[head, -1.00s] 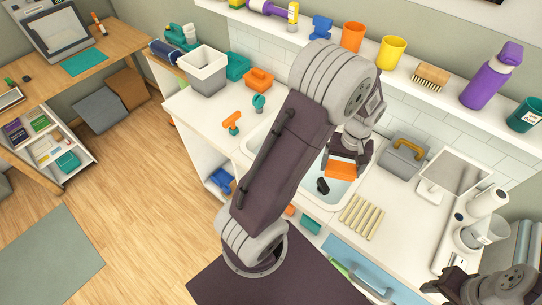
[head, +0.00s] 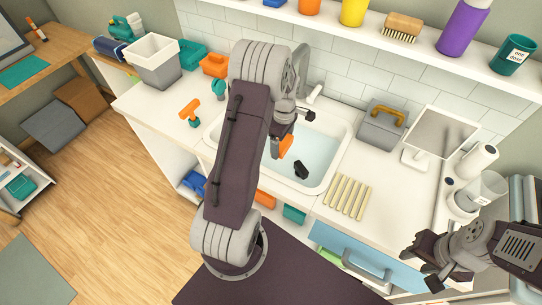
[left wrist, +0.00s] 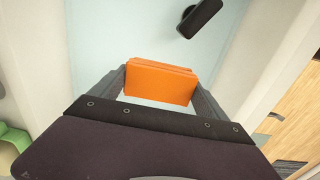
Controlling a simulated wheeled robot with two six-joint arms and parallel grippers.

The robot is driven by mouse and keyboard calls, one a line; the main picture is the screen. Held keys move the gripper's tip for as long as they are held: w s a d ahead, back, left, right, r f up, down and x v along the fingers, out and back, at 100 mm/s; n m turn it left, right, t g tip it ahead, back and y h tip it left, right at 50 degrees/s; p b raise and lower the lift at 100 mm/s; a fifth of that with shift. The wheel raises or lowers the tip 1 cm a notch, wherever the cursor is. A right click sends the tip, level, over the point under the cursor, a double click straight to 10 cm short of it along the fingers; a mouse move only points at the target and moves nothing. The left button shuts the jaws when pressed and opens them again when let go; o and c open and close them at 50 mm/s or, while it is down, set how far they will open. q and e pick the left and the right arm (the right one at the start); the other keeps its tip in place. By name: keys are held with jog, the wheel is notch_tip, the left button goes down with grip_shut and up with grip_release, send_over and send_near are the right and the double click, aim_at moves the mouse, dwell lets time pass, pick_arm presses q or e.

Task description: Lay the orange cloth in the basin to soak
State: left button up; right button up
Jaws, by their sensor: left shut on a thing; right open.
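The orange cloth (head: 286,146) is a folded, block-like pad. My left gripper (head: 281,146) is shut on it, over the left part of the white basin (head: 338,166). In the left wrist view the cloth (left wrist: 160,84) sits between the two fingers of the gripper (left wrist: 161,92), with pale blue water behind it. I cannot tell whether the cloth touches the water. My left arm hides part of the basin's left side. My right gripper (head: 432,268) is open and empty at the lower right, in front of the counter.
A black object (head: 301,170) lies in the basin; it also shows in the left wrist view (left wrist: 200,17). A faucet (head: 301,62) stands behind. Cream strips (head: 347,197) and a grey caddy (head: 381,128) are to the right. An orange-handled tool (head: 190,112) lies left of the basin.

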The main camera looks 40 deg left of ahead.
aim_at(271, 160)
pick_arm(q)
jog(key=s+a+f, duration=0.2)
jog(key=a, duration=0.1)
jog(key=shift+s+f, duration=0.25)
jog(key=shift+s, duration=0.1)
jog(key=shift+f, duration=2)
jog(key=shift+d, duration=0.1)
